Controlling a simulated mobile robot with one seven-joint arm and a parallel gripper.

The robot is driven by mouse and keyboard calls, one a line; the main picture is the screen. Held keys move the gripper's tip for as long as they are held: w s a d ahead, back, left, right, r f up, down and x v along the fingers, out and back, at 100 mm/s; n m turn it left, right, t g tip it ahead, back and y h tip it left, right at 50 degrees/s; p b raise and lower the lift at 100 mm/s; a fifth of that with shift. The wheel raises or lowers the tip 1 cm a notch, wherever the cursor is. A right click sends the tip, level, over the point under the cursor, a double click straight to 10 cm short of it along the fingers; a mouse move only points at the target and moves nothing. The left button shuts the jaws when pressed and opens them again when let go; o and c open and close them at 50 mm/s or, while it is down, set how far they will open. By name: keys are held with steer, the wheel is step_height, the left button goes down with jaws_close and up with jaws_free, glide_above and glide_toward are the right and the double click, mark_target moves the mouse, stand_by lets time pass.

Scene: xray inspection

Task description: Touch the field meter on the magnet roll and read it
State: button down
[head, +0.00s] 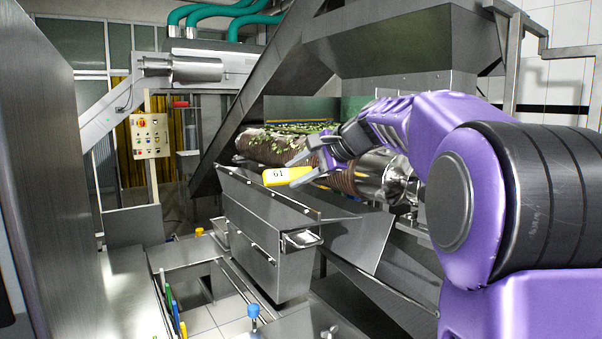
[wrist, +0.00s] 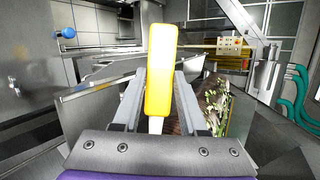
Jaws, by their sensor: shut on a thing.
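The yellow field meter (head: 288,175) is held between the fingers of my gripper (head: 310,163). Its pale face carries dark digits that look like 61. In the wrist view the meter (wrist: 160,75) stands up between both fingers, its plain yellow side showing and a pale tip below. What appears to be the magnet roll (head: 378,178) is a cylinder with a shiny metal end and a brown, ridged surface, partly hidden by my gripper and arm. The meter is in front of the roll's brown part; I cannot tell whether they touch.
Green leafy bits lie on a brown belt (head: 275,148) left of my gripper. A steel hopper bin (head: 262,235) stands below, with a sloping steel chute (head: 360,235) beside it. A control panel (head: 150,136) is at the left. A blue knob (head: 253,311) sticks up in front.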

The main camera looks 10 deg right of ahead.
steer(key=shift+s+a, duration=0.1)
steer(key=shift+a, duration=0.15)
steer(key=s+a, duration=0.1)
steer(key=a, duration=0.5)
steer(key=shift+s+a, duration=0.15)
steer(key=shift+a, duration=0.2)
stand_by(0.3)
